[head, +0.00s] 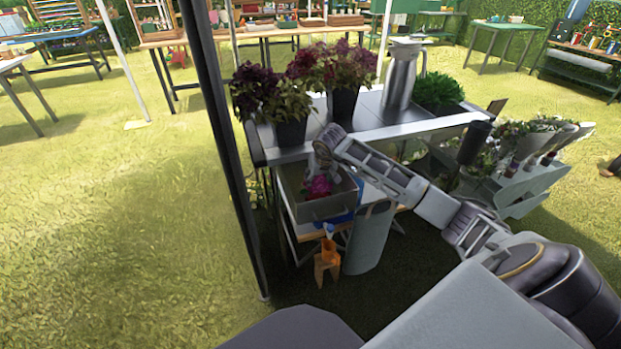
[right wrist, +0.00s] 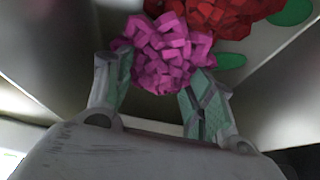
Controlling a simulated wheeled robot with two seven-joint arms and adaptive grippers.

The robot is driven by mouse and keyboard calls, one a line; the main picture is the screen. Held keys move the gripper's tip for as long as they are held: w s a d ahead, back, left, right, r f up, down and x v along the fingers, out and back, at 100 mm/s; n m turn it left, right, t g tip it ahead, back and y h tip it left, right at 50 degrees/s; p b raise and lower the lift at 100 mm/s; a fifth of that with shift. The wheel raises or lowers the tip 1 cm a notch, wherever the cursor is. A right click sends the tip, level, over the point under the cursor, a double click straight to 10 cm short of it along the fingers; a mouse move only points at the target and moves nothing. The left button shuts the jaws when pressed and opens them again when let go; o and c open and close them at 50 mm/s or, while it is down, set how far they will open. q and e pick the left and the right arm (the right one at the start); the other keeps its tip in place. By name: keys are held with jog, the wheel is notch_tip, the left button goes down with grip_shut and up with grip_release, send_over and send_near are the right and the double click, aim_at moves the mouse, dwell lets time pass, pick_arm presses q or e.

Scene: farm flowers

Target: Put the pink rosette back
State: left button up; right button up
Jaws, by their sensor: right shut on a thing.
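The pink rosette (right wrist: 168,55) is a bumpy magenta flower head between the two fingers of my right gripper (right wrist: 158,95). The gripper is shut on it. In the head view the rosette (head: 318,187) shows below my right gripper (head: 322,160), inside or just over an open grey drawer (head: 328,206). A red rosette (right wrist: 215,14) lies just beyond the pink one in the right wrist view, with green leaves beside it. I cannot tell whether the pink rosette touches the drawer floor. My left gripper is not in view.
A grey table (head: 366,122) above the drawer bears dark potted plants (head: 290,132) and a metal jug (head: 402,75). A dark tent pole (head: 222,130) stands left of it. A tall grey bin (head: 370,238) and an orange tool (head: 327,262) are below. Open grass lies left.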

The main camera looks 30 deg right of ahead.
jog(key=shift+w+a, duration=0.5)
jog(key=shift+w, duration=0.25)
jog(key=shift+w+a, duration=0.4)
jog(key=shift+w, duration=0.2)
jog(key=shift+f+b, duration=0.3)
jog(key=shift+f, duration=0.2)
jog(key=shift+d+f, duration=0.1)
jog(key=shift+f, duration=0.05)
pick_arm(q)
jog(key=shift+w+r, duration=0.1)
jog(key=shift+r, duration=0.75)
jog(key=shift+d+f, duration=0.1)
pick_arm(e)
jog(key=shift+f, duration=0.1)
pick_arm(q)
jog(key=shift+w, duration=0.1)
pick_arm(e)
jog(key=o, duration=1)
jog(key=shift+c, duration=0.2)
